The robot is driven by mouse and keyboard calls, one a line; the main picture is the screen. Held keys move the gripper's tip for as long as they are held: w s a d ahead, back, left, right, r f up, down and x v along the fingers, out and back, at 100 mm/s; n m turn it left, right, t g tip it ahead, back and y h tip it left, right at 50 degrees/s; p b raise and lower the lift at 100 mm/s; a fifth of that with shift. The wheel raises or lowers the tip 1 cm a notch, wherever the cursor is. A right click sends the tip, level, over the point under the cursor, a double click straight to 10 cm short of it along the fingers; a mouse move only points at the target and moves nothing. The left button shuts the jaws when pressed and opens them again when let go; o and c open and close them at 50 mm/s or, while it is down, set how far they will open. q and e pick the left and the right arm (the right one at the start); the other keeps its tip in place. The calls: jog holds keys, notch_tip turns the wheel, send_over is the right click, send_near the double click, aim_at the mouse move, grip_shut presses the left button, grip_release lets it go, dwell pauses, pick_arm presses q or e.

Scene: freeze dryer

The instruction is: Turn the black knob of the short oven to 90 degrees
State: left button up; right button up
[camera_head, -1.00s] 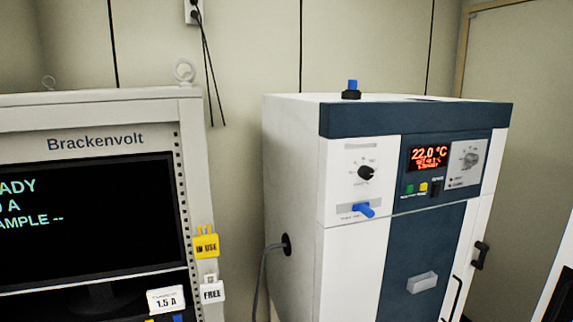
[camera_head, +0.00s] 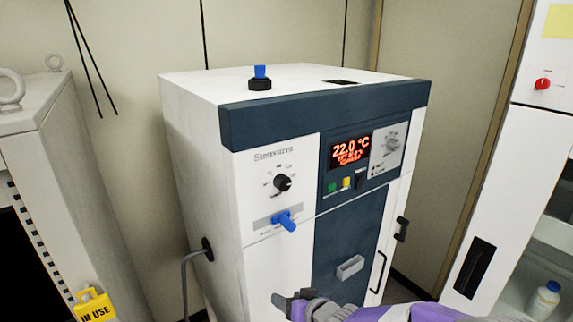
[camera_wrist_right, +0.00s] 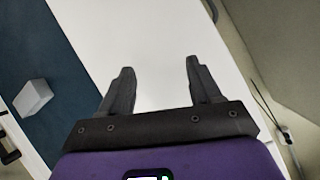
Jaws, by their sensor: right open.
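The short oven (camera_head: 282,250) is a white and dark blue cabinet in the middle of the head view. Its black knob (camera_head: 282,183) sits on the white panel at the upper left of the front, above a blue lever (camera_head: 285,220). A grey knob (camera_head: 392,145) is at the right of the red display (camera_head: 350,150). My right gripper (camera_head: 290,299) is low in the head view, in front of the oven and well below the black knob. In the right wrist view its two dark fingers (camera_wrist_right: 158,80) are apart and empty, before the white panel. My left gripper is out of view.
A grey-white cabinet (camera_head: 75,170) with a yellow IN USE tag (camera_head: 95,306) stands at the left. A white unit (camera_head: 530,130) with a red knob (camera_head: 543,84) stands at the right. A handle (camera_head: 350,266) juts from the oven's blue front.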

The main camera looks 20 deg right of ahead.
notch_tip(320, 180, up, 19)
jog(key=d+n+t+p, duration=0.1)
jog(key=d+t+p, duration=0.1)
jog(key=t, duration=0.1)
jog(key=n+t+y+p, duration=0.1)
jog(key=t+p, duration=0.1)
jog(key=t, duration=0.1)
send_near(286, 185)
jog(key=w, duration=0.2)
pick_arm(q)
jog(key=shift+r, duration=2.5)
pick_arm(e)
jog(key=shift+a+x, duration=0.15)
jog(key=shift+x, duration=1.65)
jog(key=shift+a+x, duration=0.15)
jog(key=shift+x, duration=1.65)
jog(key=c, duration=1)
jog(key=shift+n, duration=0.3)
jog(key=shift+c, duration=0.2)
